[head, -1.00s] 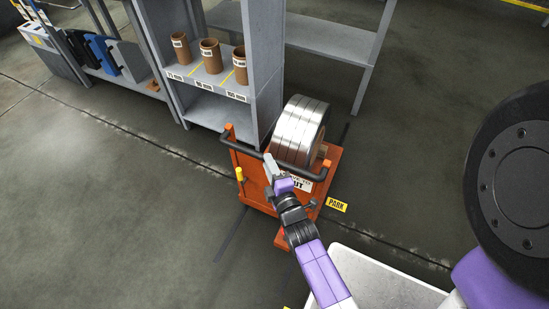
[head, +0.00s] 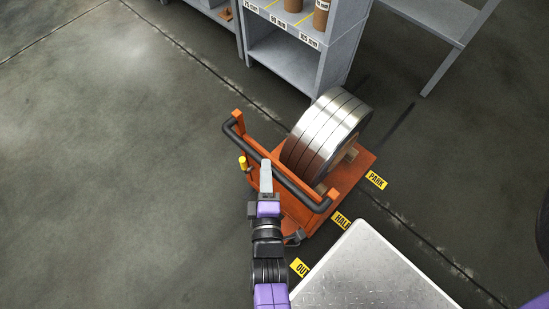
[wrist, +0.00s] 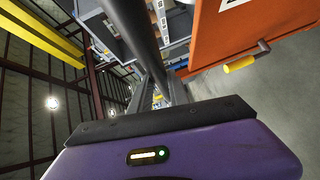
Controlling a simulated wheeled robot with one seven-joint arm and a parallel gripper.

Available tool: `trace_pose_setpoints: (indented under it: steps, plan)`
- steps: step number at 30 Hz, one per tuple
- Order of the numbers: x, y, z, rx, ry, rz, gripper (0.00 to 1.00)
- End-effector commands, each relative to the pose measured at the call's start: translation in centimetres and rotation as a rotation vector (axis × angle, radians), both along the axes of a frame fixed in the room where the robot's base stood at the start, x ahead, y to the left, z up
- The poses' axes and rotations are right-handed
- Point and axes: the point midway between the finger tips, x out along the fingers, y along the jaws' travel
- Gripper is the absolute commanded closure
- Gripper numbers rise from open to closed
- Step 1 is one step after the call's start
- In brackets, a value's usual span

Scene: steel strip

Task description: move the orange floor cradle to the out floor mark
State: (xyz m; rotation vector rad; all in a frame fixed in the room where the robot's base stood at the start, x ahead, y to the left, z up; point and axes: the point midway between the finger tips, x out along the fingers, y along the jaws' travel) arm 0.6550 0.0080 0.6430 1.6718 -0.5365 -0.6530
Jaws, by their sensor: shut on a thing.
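The orange floor cradle (head: 364,164) carries a wide steel coil and stands at the centre of the head view. Its dark handle bar (head: 302,188) runs along the near left side. My gripper (head: 266,172) is shut on this bar, which shows large in the wrist view (wrist: 132,22) leading down to my jaws (wrist: 163,92). The cradle's orange panel (wrist: 222,35) also shows there, at upper right. The yellow OUT floor mark (head: 300,268) lies nearer than the cradle, apart from it. The HALF mark (head: 341,221) is beside its near right part, and the PARK mark (head: 376,180) beside its far right corner.
A grey shelf unit (head: 290,62) with brown cardboard tubes stands behind the cradle. Another grey shelf (head: 437,20) is at upper right. A pale flat top (head: 372,275) fills the lower right, close to the OUT mark. The floor on the left is bare.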

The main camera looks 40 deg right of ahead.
Motion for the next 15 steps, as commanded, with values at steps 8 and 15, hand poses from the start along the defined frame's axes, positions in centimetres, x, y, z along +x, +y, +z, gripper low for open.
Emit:
trace_pose_setpoints:
  steps: [8,15]
  plan:
    - [-0.37,0.13,-0.88,0.012,0.016,-0.005,1.00]
    - [-0.46,0.07,-0.88,0.011,0.016,-0.007,0.59]
